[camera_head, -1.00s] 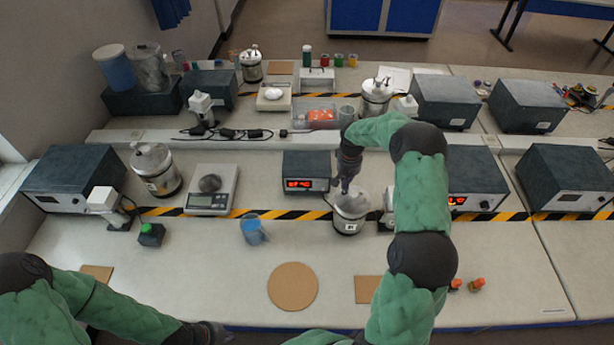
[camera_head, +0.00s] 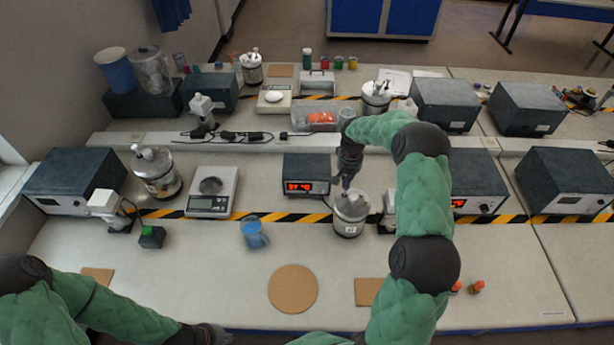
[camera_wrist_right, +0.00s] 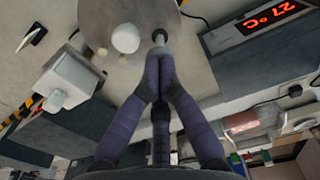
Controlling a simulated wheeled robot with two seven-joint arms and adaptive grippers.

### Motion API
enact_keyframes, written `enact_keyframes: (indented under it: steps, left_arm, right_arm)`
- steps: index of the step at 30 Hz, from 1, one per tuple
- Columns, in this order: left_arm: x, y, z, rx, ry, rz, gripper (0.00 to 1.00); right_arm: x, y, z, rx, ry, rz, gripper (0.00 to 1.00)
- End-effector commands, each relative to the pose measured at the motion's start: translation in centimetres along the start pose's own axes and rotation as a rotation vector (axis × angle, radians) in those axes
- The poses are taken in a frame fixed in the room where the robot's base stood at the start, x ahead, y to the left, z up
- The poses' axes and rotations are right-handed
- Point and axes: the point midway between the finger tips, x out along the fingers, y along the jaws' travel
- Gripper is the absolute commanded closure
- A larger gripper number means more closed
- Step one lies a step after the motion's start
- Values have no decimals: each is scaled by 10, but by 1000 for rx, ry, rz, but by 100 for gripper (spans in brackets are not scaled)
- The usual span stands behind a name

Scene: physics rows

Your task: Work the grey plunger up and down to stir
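The calorimeter (camera_head: 350,222), a silvery can with a grey lid, stands upright on the near bench in front of a box with a red display. My right gripper (camera_head: 346,186) is above its lid. In the right wrist view, the fingers of my right gripper (camera_wrist_right: 160,56) are closed together around the grey plunger (camera_wrist_right: 160,36), whose top shows just beyond the fingertips. A white round knob (camera_wrist_right: 125,38) stands beside it on the lid (camera_wrist_right: 145,15). My left gripper (camera_head: 214,336) is low at the bottom edge, away from the can; its fingers are not clear.
The display box (camera_head: 306,174) stands close behind the can, and a small white device (camera_head: 389,207) stands close right of it. A blue cup (camera_head: 254,233), scale (camera_head: 212,192) and second can (camera_head: 157,172) are to the left. Cork mats (camera_head: 293,289) lie in front.

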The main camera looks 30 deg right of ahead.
Motion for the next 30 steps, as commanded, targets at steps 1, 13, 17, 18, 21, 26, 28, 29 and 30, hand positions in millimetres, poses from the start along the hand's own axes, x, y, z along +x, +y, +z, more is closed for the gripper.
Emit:
enact_keyframes:
  steps: [1, 13, 17, 18, 21, 26, 28, 29, 30]
  left_arm:
    - [-2, 1, 0, 0, 0, 0, 100]
    - [-1, 0, 0, 0, 0, 0, 100]
    - [1, 0, 0, 0, 0, 0, 100]
    - [2, -1, 0, 0, 0, 0, 100]
    - [5, -2, 0, 0, 0, 0, 100]
    - [10, -3, 0, 0, 0, 0, 100]
    - [12, -4, 0, 0, 0, 0, 100]
    - [13, -4, 0, 0, 0, 0, 100]
    - [14, -5, 0, 0, 0, 0, 100]
  right_arm:
    - [-3, 0, 0, 0, -1, 0, 100]
    - [-2, 0, 0, 0, -1, 0, 100]
    - [0, 0, 0, 0, -1, 0, 100]
    - [1, 0, 0, 0, -1, 0, 100]
    - [5, 0, 0, 0, -1, 0, 100]
    - [12, 0, 0, 0, -1, 0, 100]
    - [15, 0, 0, 0, 0, 0, 100]
    - [17, 0, 0, 0, 0, 0, 100]
    - [18, 0, 0, 0, 0, 0, 100]
